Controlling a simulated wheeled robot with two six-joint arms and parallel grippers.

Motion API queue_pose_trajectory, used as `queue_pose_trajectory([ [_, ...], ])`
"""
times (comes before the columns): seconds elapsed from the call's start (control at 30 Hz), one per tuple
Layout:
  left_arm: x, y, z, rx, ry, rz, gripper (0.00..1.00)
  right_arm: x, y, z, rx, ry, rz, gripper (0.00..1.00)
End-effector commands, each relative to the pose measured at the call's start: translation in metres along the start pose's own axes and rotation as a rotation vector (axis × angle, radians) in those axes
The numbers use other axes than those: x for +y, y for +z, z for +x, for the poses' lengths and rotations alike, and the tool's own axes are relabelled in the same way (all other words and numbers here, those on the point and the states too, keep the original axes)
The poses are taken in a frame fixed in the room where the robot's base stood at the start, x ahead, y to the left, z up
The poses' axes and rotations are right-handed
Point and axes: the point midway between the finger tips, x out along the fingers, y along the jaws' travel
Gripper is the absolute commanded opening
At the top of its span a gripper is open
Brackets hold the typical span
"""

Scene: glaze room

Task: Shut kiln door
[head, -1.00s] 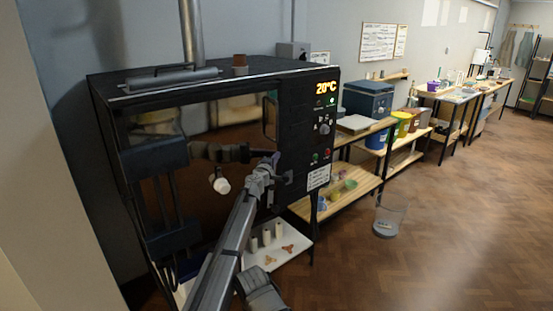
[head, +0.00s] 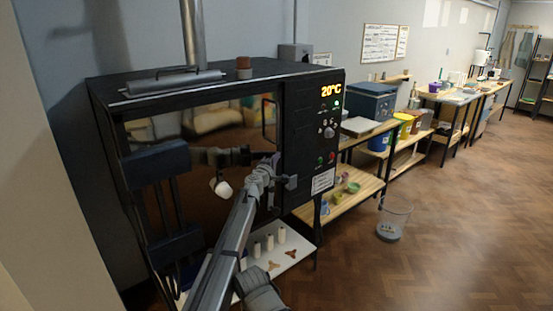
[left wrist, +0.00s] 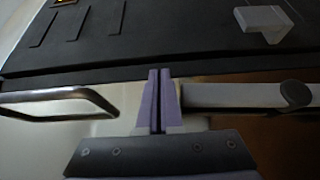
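The black kiln (head: 312,110) stands at the left of the head view. Its shiny, mirror-like door (head: 190,215) fills the front and looks nearly flush with the control panel; a small gap is hard to rule out. The loop handle (head: 264,120) is at the door's right edge, and shows at left in the left wrist view (left wrist: 50,96). My left gripper (head: 274,160) is at the door's right edge, just below the handle. In the left wrist view its purple fingers (left wrist: 160,100) are together and empty, beside the handle, not around it. Contact with the door is unclear. My right gripper is out of view.
The floor beyond is free.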

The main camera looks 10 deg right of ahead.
Motion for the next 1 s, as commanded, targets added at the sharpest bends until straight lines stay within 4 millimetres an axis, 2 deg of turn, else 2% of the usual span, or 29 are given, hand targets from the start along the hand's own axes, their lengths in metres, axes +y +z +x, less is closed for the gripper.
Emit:
queue_pose_trajectory([
  [0.03,0.001,-0.012,-0.001,0.021,0.0,0.0,0.0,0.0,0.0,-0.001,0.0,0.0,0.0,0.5],
  [0.17,0.001,-0.011,-0.014,0.02,0.0,0.0,0.0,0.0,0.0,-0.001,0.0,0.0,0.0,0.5],
  [0.5,0.002,-0.001,-0.07,0.007,0.001,0.002,0.0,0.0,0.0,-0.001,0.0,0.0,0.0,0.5],
  [0.77,0.001,0.002,-0.085,-0.007,-0.002,0.016,0.0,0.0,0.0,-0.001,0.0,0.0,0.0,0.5],
  [0.87,-0.005,0.005,-0.108,-0.058,-0.024,0.096,0.0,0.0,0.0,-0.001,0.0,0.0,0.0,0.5],
  [0.97,-0.023,0.012,-0.156,-0.161,-0.092,0.254,0.0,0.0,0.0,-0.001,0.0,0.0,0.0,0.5],
  [1.0,-0.036,0.014,-0.18,-0.213,-0.137,0.329,0.0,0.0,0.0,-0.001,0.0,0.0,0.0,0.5],
])
